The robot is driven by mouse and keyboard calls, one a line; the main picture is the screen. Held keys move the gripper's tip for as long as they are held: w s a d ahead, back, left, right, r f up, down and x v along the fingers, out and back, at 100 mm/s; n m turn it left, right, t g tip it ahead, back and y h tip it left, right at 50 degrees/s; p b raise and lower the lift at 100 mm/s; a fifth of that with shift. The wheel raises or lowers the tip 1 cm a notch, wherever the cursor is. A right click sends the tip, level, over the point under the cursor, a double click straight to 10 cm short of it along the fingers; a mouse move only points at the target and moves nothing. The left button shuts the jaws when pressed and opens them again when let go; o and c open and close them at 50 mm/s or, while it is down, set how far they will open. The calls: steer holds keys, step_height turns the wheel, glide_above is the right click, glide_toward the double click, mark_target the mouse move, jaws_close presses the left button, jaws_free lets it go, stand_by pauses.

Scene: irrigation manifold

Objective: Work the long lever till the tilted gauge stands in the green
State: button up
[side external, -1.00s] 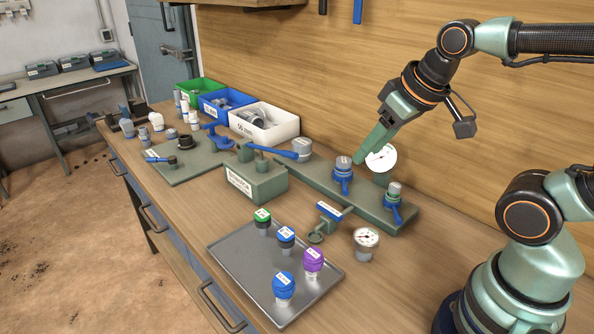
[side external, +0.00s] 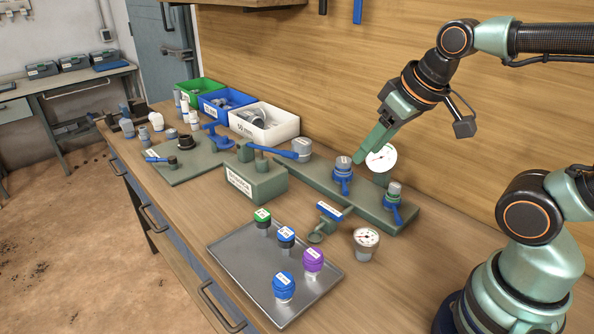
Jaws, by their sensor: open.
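A long blue lever (side external: 277,150) runs leftward from a grey-capped valve (side external: 301,149) at the far end of the green manifold board (side external: 320,183). A white round gauge (side external: 382,159) stands at the back of the board, its face slightly leaning; its needle is too small to read and no green band can be made out. My gripper (side external: 361,159) hangs open and empty above the board, pointing down-left, just left of this gauge and apart from the lever. The fingers overlap in this view, hiding the gap. A second, loose gauge (side external: 367,238) sits on the bench, face tilted upward.
Two shorter-levered blue valves (side external: 342,176) (side external: 394,200) stand on the board. A green block (side external: 256,182) is left of it. A metal tray (side external: 240,263) holds several capped fittings. Green, blue and white bins (side external: 285,127) line the wall. Bare bench shows around the loose gauge.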

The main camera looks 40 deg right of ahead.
steer(key=c, duration=0.5)
steer(key=shift+w+r, duration=0.15)
steer(key=shift+w, duration=0.1)
jaws_close()
steer(key=w+r, duration=0.2)
steer(key=w, duration=0.6)
steer(key=w+r, duration=0.3)
steer(key=w, duration=0.4)
steer(key=shift+w+r+t, duration=0.2)
steer(key=shift+w+t, duration=0.1)
steer(key=shift+w, duration=0.05)
